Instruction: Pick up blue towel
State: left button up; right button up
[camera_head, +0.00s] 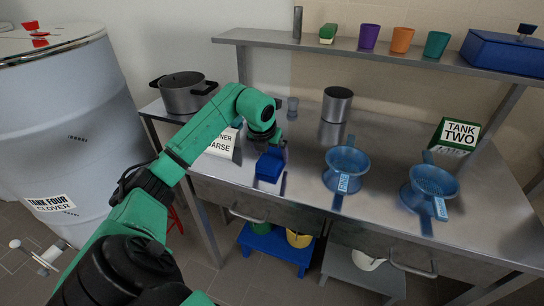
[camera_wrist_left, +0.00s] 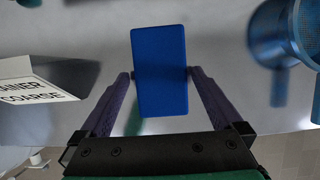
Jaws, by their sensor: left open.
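The blue towel (camera_head: 269,166) is a small, flat-sided blue block on the metal counter, left of the blue strainers. It also shows in the left wrist view (camera_wrist_left: 160,60), upright in the picture between my fingers. My left gripper (camera_head: 274,147) is over the towel's far side. In the left wrist view its purple fingers (camera_wrist_left: 161,75) are open, one on each side of the towel. I cannot tell whether they touch it. My right gripper is not in view.
A white "STRAINER COARSE" sign (camera_wrist_left: 38,80) stands left of the towel. Two blue strainers (camera_head: 347,168) (camera_head: 431,188) stand to the right. A grey pot (camera_head: 183,95) is at the back left, and a metal canister (camera_head: 337,104) is behind. A shelf (camera_head: 390,54) runs above the counter.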

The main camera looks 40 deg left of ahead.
aim_at(271, 156)
pick_arm(q)
jog(key=shift+x, duration=0.9)
jog(key=shift+r, duration=0.15)
jog(key=c, duration=1.1)
jog(key=shift+c, duration=0.2)
jog(key=shift+r, duration=0.35)
notch_tip(271, 156, up, 19)
jog(key=p, duration=0.1)
jog(key=shift+p, duration=0.35)
